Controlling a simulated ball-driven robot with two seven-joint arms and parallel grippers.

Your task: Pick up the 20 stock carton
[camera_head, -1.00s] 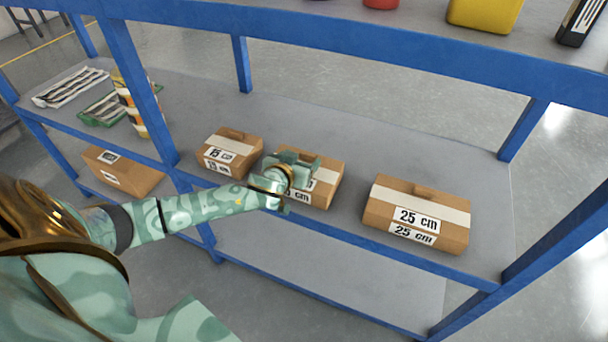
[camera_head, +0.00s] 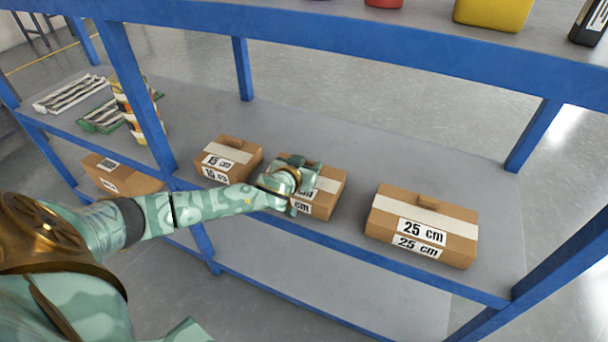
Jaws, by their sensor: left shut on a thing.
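The middle carton (camera_head: 325,199) is brown with white tape and a white label ending in "cm"; my gripper hides its number. It stands on the grey middle shelf between the 15 cm carton (camera_head: 226,160) and the 25 cm carton (camera_head: 423,225). My left gripper (camera_head: 297,168) is over the top of the middle carton and shut on it, at its raised top part. The fingertips are largely hidden by my wrist. I cannot tell whether the carton is lifted clear of the shelf. My right gripper is not in view.
Blue shelf posts (camera_head: 138,95) and a blue front rail (camera_head: 380,258) frame the shelf. Another carton (camera_head: 122,175) lies lower left. A yellow container (camera_head: 493,12) is on the upper shelf. Shelf behind the cartons is clear.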

